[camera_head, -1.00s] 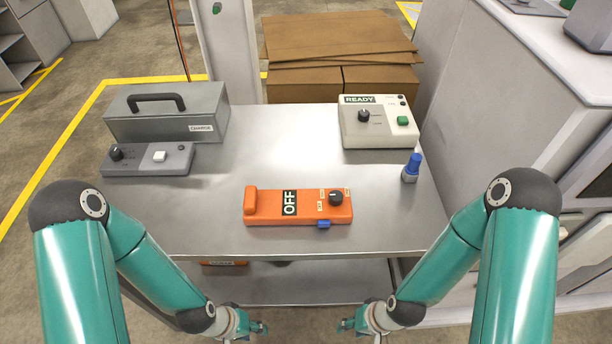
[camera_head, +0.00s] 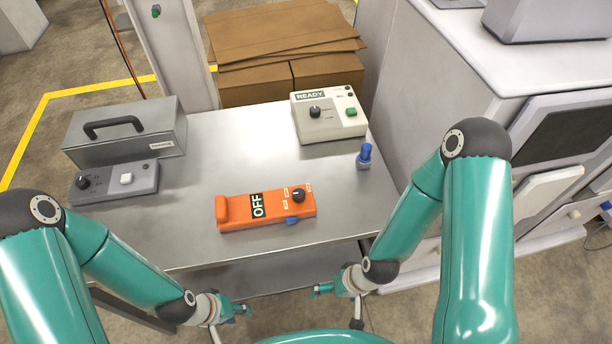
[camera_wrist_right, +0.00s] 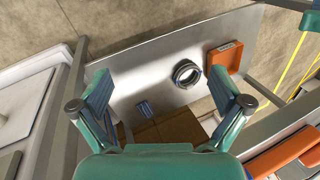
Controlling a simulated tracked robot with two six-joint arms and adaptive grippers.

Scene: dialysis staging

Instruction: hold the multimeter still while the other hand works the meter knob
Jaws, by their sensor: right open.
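The orange multimeter (camera_head: 235,213) lies on the metal table. It has an OFF display, a black knob (camera_head: 298,194) on its right part and a blue piece (camera_head: 291,220) at its front edge. In the right wrist view, an orange body (camera_wrist_right: 285,152) at the lower right edge may be the multimeter. My left gripper (camera_head: 240,310) is in front of the table, below and apart from the multimeter; its jaw opening is unclear. My right gripper (camera_head: 322,289) is also in front of the table edge, apart from the multimeter. Its fingers (camera_wrist_right: 150,75) are spread and empty.
A grey CHARGE case (camera_head: 165,125) and a grey knob box (camera_head: 110,183) stand left on the table (camera_head: 210,165). A white READY box (camera_head: 330,125) and a blue-topped item (camera_head: 364,157) stand right. A lower shelf (camera_wrist_right: 150,60) holds a grey coil (camera_wrist_right: 187,75) and an orange tray (camera_wrist_right: 226,58).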

